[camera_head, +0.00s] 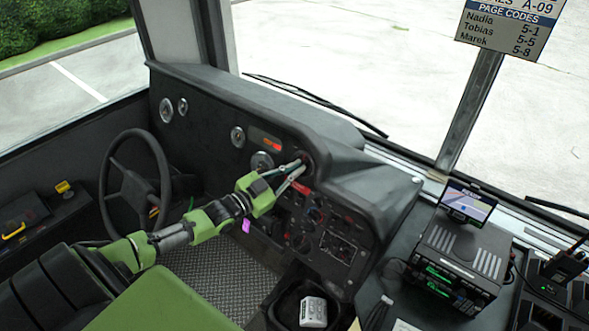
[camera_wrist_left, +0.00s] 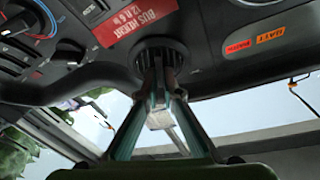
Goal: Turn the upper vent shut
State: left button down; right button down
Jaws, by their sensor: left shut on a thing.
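The upper vent (camera_head: 304,158) is a round dark fitting high on the right part of the dashboard, partly hidden by my fingers. In the left wrist view the vent (camera_wrist_left: 160,48) shows as a black ribbed ring against the panel. My left gripper (camera_head: 299,168) reaches the vent from the lower left. In the left wrist view the two fingers of my left gripper (camera_wrist_left: 162,78) come together at the vent's middle and are shut on it. The fingers cover the vent's centre, so how far it is turned cannot be told. My right gripper is not in view.
A red label (camera_wrist_left: 137,23) sits beside the vent. Dials and switches (camera_head: 318,214) lie below it on the panel. The steering wheel (camera_head: 110,189) stands left of my left arm. A radio unit (camera_head: 460,255) with a small screen (camera_head: 467,204) is at the right.

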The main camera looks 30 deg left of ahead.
pick_arm(q)
jog(key=n+y+p, duration=0.1)
jog(key=n+p, duration=0.1)
jog(key=n, duration=0.1)
jog(key=n+y+p, duration=0.2)
jog(key=n, duration=0.2)
jog(key=shift+r+n+t, duration=0.15)
jog(key=shift+n+t, duration=0.15)
jog(key=shift+t, duration=0.1)
jog(key=n+y+p, duration=0.2)
jog(key=n, duration=0.2)
jog(key=shift+d, duration=0.1)
jog(key=shift+n+g+y+p, duration=0.5)
jog(key=shift+n+y+p, duration=0.3)
jog(key=shift+n, duration=1.1)
jog(key=c, duration=2.2)
grip_release()
